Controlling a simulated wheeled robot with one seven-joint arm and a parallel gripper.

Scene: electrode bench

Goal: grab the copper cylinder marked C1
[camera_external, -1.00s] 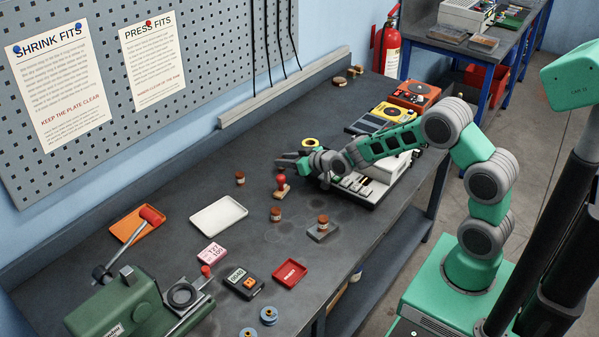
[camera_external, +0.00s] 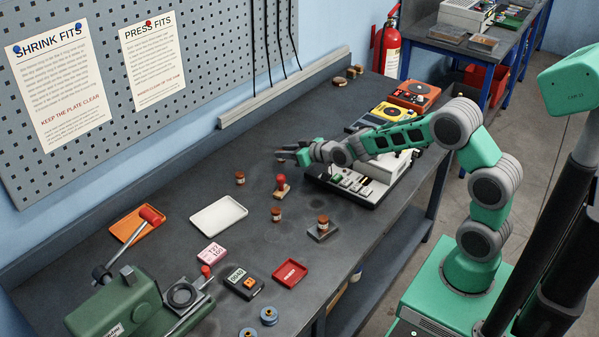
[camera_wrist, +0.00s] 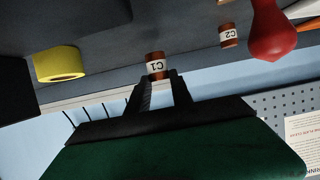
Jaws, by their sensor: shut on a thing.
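The copper cylinder marked C1 (camera_wrist: 155,65) shows in the wrist view at the tips of my gripper (camera_wrist: 159,77), its white label reading upside down there. My gripper is shut on it. In the external view my gripper (camera_external: 283,155) is over the far middle of the bench, and I cannot make out C1 at its tips. A second copper cylinder marked C2 (camera_wrist: 228,36) stands apart to the right in the wrist view. Other copper cylinders (camera_external: 240,178) (camera_external: 276,214) stand on the bench, and one (camera_external: 323,221) stands on a grey block.
A red-handled stamp (camera_external: 281,184) stands just in front of my gripper; its red knob (camera_wrist: 271,32) fills the wrist view's upper right. A yellow roll (camera_wrist: 60,63) is at the left there. A white tray (camera_external: 219,216) and a white-grey machine (camera_external: 370,178) flank the area.

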